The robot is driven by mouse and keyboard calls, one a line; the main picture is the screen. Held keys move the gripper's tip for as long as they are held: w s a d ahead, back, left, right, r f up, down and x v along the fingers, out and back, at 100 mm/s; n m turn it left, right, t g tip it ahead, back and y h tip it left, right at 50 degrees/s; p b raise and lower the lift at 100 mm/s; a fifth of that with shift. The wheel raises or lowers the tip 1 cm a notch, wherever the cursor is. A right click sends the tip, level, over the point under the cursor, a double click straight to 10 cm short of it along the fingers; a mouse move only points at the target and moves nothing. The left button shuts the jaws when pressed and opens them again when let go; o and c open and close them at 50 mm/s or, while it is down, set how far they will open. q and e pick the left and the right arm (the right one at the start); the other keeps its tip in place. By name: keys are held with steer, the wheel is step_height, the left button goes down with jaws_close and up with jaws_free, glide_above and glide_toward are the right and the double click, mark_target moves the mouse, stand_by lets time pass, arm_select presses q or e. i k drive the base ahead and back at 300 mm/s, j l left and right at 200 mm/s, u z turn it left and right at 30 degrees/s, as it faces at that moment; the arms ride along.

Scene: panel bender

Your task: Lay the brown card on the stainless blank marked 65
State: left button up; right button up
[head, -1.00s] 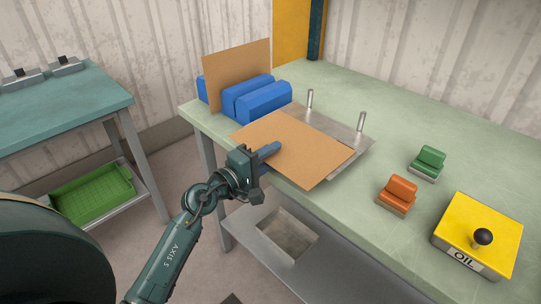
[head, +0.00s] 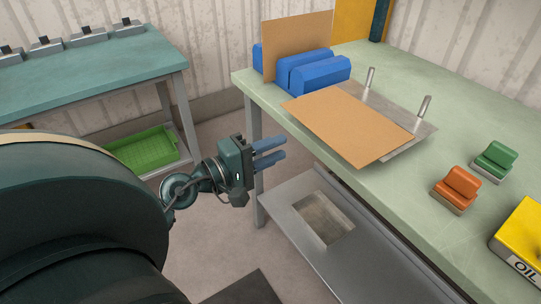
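A brown card (head: 352,124) lies flat on a stainless blank (head: 421,132) on the green-topped bench, covering most of it. The card sits askew and its near edge reaches out over the bench's front edge. Two metal pins stand up at the blank's far side. I cannot read a 65 on the blank. Another brown card (head: 296,44) stands upright in the blue blocks (head: 318,75) at the back. My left gripper (head: 268,154) is open and empty, in front of the bench and apart from the card. My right gripper is not in view.
An orange-handled block (head: 456,188), a green-handled block (head: 494,160) and a yellow OIL box (head: 520,238) stand on the bench's right. A grey lower shelf (head: 290,212) is below. A teal table (head: 90,78) stands left, with a green crate (head: 142,148) beneath.

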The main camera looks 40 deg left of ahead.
mark_target(360, 134)
steer(key=k+j, duration=0.25)
steer(key=k, duration=0.2)
steer(key=k+j, duration=0.3)
steer(key=k, duration=0.2)
